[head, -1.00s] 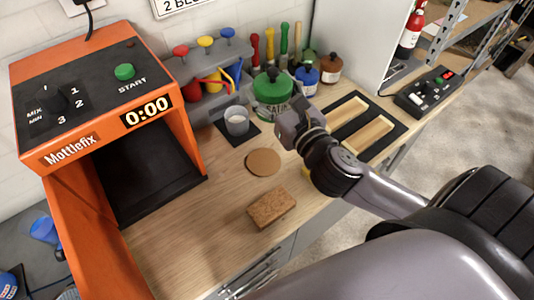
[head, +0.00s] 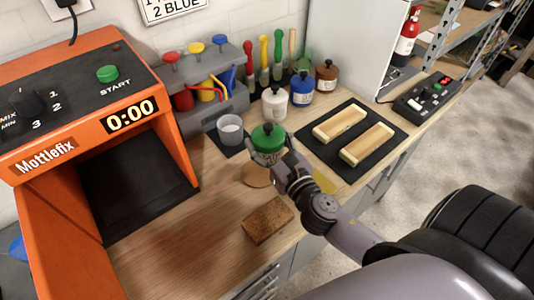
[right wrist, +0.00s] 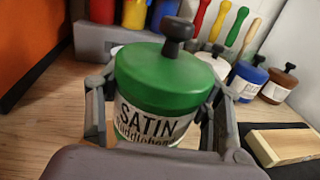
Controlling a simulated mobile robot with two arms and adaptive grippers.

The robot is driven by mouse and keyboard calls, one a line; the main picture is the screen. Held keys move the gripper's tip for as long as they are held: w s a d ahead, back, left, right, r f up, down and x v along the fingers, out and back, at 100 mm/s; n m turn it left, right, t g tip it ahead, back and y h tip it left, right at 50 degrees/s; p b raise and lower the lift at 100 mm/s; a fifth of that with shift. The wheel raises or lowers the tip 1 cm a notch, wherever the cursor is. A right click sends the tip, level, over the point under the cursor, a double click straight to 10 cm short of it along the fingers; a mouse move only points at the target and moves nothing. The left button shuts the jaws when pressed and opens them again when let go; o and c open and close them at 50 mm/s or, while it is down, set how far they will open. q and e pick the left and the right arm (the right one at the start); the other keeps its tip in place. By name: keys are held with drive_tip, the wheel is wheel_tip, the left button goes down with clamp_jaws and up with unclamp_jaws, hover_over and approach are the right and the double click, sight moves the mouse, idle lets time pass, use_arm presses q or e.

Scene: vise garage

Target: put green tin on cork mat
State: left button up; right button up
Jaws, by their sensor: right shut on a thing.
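The green tin (head: 268,139), with a green lid, dark knob and white "SATIN" label, is upright between the fingers of my right gripper (head: 268,154). In the right wrist view the tin (right wrist: 160,85) fills the middle, with a finger on each side. The round tan cork mat (head: 254,178) lies on the wooden bench, partly hidden behind the tin and gripper in the head view. The tin overlaps the mat's far side in that view; I cannot tell whether it touches it. My left gripper is not in view.
A cork block (head: 267,220) lies in front of the mat. A grey cup (head: 230,130) stands on a dark pad to the left. White (head: 275,103), blue (head: 301,88) and brown (head: 326,76) tins stand behind. A black mat (head: 335,158) with two wooden trays is to the right.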

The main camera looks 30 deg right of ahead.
drive_tip(key=shift+f+b, duration=0.8)
drive_tip(key=shift+f, duration=1.15)
drive_tip(key=shift+f, duration=0.15)
drive_tip(key=o, duration=1.6)
drive_tip(key=shift+s, duration=0.1)
drive_tip(key=s+b, duration=0.2)
drive_tip(key=s, duration=0.3)
drive_tip(key=s+b, duration=0.3)
drive_tip(key=s, duration=0.2)
drive_tip(key=shift+s+a+f, duration=0.15)
drive_tip(key=shift+s+r+b, duration=0.25)
drive_tip(key=shift+s+b, duration=0.1)
drive_tip(key=shift+s, duration=0.4)
